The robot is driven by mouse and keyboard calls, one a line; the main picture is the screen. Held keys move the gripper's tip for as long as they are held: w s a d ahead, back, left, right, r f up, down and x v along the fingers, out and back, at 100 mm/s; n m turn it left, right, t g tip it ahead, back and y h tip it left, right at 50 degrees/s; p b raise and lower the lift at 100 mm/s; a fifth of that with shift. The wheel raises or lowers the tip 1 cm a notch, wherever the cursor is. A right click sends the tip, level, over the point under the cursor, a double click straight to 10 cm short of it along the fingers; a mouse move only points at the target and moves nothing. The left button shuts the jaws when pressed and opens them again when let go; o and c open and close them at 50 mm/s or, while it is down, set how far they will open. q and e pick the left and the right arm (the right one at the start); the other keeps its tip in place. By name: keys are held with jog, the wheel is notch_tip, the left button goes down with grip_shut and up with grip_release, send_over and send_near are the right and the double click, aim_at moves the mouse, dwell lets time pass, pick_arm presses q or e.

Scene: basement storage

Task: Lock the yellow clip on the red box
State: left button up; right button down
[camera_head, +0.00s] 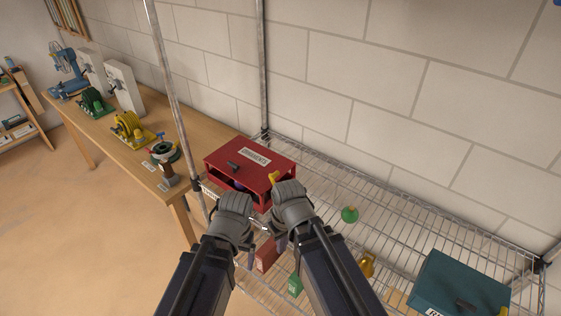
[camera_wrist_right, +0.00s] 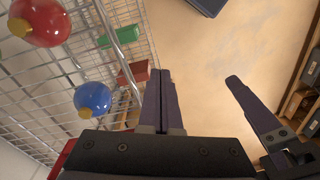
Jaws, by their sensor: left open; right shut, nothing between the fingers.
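The red box (camera_head: 235,156) sits on the wire shelf, with a white label and a dark handle on its lid. A dark finger of the left arm (camera_wrist_right: 250,105) shows on the right there.
The wire shelf (camera_head: 410,212) holds a green ball (camera_head: 349,214), a gold ornament (camera_head: 367,264) and a teal box (camera_head: 455,285). In the right wrist view are a red ball (camera_wrist_right: 42,20) and a blue ball (camera_wrist_right: 92,98). A wooden workbench (camera_head: 205,128) stands left; a metal post (camera_head: 172,80) rises beside it.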

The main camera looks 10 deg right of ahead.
pick_arm(q)
notch_tip(320, 180, up, 19)
jog(key=p, duration=1.6)
jog(key=shift+f+p, duration=0.2)
jog(key=shift+p, duration=0.1)
pick_arm(e)
jog(key=w+d+r+n+t+y, duration=0.1)
jog(key=w+d+r, duration=0.1)
jog(key=r, duration=0.5)
jog(key=w+d+r+n+t+y, duration=0.1)
jog(key=w+d+r+t+y, duration=0.1)
jog(key=w+r, duration=0.3)
jog(key=w+d+r+n+t+y, duration=0.1)
jog(key=w+d+r, duration=0.3)
jog(key=r, duration=0.6)
jog(key=shift+d+r+n+t, duration=0.2)
jog(key=shift+r+n+t, duration=0.2)
jog(key=b, duration=1)
send_near(276, 175)
jog(key=d+x, duration=0.1)
jog(key=x, duration=0.4)
jog(key=shift+w+a+f+b, duration=0.35)
jog(key=shift+a+f+b, duration=0.05)
jog(key=shift+a+f, duration=0.3)
pick_arm(q)
notch_tip(276, 175, down, 11)
jog(key=shift+r, duration=0.15)
